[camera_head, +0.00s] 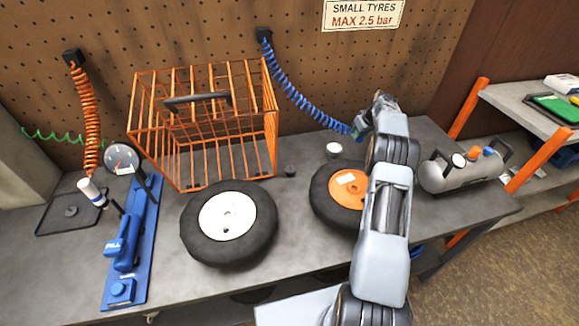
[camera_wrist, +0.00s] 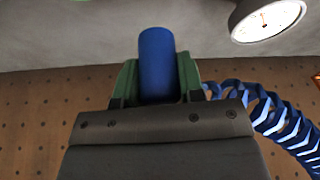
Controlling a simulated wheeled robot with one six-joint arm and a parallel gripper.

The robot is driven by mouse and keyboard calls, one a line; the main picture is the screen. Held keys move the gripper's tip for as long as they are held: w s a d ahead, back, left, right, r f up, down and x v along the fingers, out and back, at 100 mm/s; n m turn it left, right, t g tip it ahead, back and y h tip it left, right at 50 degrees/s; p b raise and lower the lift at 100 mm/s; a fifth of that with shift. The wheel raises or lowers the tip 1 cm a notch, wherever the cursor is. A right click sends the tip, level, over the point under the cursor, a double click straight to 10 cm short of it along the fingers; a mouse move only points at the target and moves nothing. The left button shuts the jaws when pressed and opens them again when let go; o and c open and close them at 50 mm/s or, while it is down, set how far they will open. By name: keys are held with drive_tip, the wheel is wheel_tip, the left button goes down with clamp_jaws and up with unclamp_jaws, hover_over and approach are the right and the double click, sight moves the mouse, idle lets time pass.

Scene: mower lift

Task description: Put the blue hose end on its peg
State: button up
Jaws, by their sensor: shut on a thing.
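The blue coiled hose (camera_head: 297,97) runs from a black bracket on the pegboard down to my gripper (camera_head: 358,131) at the right. In the wrist view my gripper (camera_wrist: 157,80) is shut on the blue hose end (camera_wrist: 157,62), a smooth blue cylinder between green pads. The blue coil (camera_wrist: 268,117) trails off to the right there. In the camera_head view the hose end is mostly hidden by my gripper, which is above the back of the bench, close to the pegboard. I cannot tell which part is the peg for it.
An orange wire cage (camera_head: 205,130) stands on the bench (camera_head: 300,237). A white-hubbed tyre (camera_head: 260,235) and an orange-hubbed tyre (camera_head: 325,203) lie in front. A grey tank (camera_head: 445,178) stands right of my arm. An orange hose (camera_head: 87,105) and blue stand (camera_head: 118,265) are at left.

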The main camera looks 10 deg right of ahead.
drive_tip(key=b, duration=0.7)
hover_over(290, 168)
drive_tip(key=w, duration=0.1)
drive_tip(key=shift+w+d, duration=0.1)
drive_tip(key=shift+d, duration=0.3)
drive_tip(key=shift+a+f+b, duration=0.2)
drive_tip(key=shift+f+b, duration=0.3)
drive_tip(key=shift+f, duration=0.4)
drive_tip(key=shift+a+f+b, duration=0.15)
drive_tip(key=shift+f+b, duration=0.35)
drive_tip(key=shift+f, duration=0.35)
drive_tip(key=shift+f, duration=0.1)
drive_tip(key=shift+f, duration=0.15)
drive_tip(key=o, duration=1.1)
